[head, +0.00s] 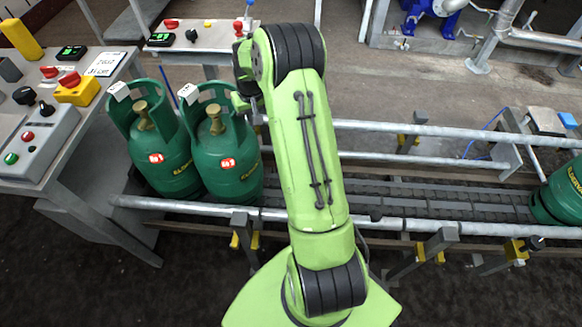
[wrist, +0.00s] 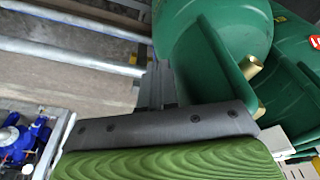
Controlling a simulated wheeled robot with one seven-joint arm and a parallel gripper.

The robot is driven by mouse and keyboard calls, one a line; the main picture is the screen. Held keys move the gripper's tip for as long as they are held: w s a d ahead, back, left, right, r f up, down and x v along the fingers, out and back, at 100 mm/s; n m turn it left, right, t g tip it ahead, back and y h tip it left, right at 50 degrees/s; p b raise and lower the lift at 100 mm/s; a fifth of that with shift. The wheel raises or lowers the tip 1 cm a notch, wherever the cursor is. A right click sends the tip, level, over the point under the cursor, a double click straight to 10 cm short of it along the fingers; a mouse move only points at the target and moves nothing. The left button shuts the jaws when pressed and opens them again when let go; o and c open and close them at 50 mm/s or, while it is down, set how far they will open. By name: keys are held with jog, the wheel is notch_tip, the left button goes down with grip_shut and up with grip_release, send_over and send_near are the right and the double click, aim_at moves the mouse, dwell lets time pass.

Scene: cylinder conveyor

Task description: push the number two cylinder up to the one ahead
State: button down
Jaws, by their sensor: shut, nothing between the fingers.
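Two green gas cylinders stand upright side by side on the conveyor at the left of the head view: a left one (head: 165,155) and a right one (head: 230,160). Each has a brass valve, a red-and-white label and a white tag on its collar; I cannot read the tag numbers. A third green cylinder (head: 562,192) is cut off at the right edge, well apart. My gripper (head: 243,103) is shut and empty at the right cylinder's collar, partly hidden by my arm. In the wrist view, my gripper (wrist: 165,143) is close beside a green cylinder (wrist: 210,55); contact is unclear.
The conveyor (head: 455,205) is bare between the right cylinder and the third one, with metal rails (head: 440,228) along it. A bench with a control box (head: 32,138) stands at the left. Another bench (head: 205,38) with buttons is behind the cylinders.

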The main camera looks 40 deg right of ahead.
notch_tip(320, 180, up, 10)
jog(key=p, duration=0.7)
jog(key=shift+d, duration=0.1)
jog(key=s+a+r+n+t+p, duration=0.1)
jog(key=s+a+r, duration=0.25)
jog(key=r, duration=0.25)
jog(key=s+a+r+p, duration=0.1)
jog(key=s+a+r, duration=0.25)
jog(key=r, duration=0.25)
jog(key=s+a+r+n+t+p, duration=0.1)
jog(key=s+a+r+p, duration=0.1)
jog(key=a+r, duration=0.4)
jog(key=s+a+r+p, duration=0.1)
jog(key=s+a+r, duration=0.2)
jog(key=s, duration=0.6)
jog(key=s+a+r+n+t+p, duration=0.1)
jog(key=s+a+r+p, duration=0.1)
jog(key=s, duration=0.8)
jog(key=shift+s+a+r+n+t+y, duration=0.3)
jog(key=shift+a+r, duration=0.5)
jog(key=shift+a, duration=0.4)
